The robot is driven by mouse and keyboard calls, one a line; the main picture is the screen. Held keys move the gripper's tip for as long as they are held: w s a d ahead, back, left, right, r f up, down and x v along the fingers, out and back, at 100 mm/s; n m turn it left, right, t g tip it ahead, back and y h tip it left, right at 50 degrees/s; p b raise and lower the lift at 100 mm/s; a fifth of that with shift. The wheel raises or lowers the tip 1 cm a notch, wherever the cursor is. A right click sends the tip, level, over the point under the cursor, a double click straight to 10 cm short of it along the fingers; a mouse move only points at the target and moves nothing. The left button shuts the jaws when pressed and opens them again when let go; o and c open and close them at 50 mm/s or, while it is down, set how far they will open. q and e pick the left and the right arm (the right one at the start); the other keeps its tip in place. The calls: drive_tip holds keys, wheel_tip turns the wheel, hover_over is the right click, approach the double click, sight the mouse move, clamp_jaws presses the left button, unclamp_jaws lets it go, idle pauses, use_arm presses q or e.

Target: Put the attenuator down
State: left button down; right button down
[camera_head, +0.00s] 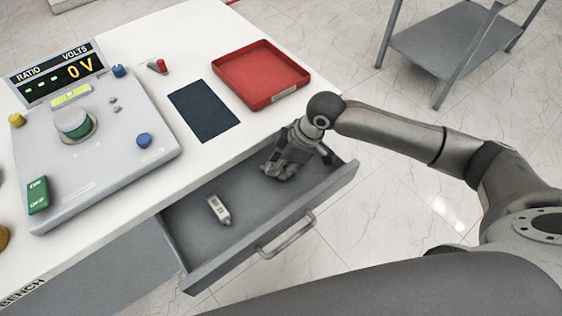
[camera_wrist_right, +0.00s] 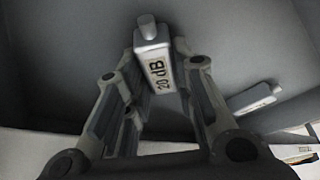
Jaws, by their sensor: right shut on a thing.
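My right gripper (camera_head: 279,170) reaches down into the right part of an open grey drawer (camera_head: 245,193). In the wrist view the right gripper (camera_wrist_right: 156,82) is shut on a pale attenuator (camera_wrist_right: 160,68) marked "20 dB", which sits between the fingers with its round connector pointing away. The fingers hide this attenuator in the head view. I cannot tell whether it touches the drawer floor. A second pale attenuator (camera_head: 219,210) lies in the left part of the drawer, apart from the gripper; it also shows at the right of the wrist view (camera_wrist_right: 255,98). My left gripper is out of view.
The white bench (camera_head: 195,50) above the drawer holds a red tray (camera_head: 262,103), a dark blue mat (camera_head: 203,111) and a grey instrument (camera_head: 105,150) reading 0 V. The drawer floor between both attenuators is clear.

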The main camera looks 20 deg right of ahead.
drive_tip(key=c, duration=1.2)
unclamp_jaws()
drive_tip(key=v, duration=1.2)
drive_tip(key=shift+s, duration=0.1)
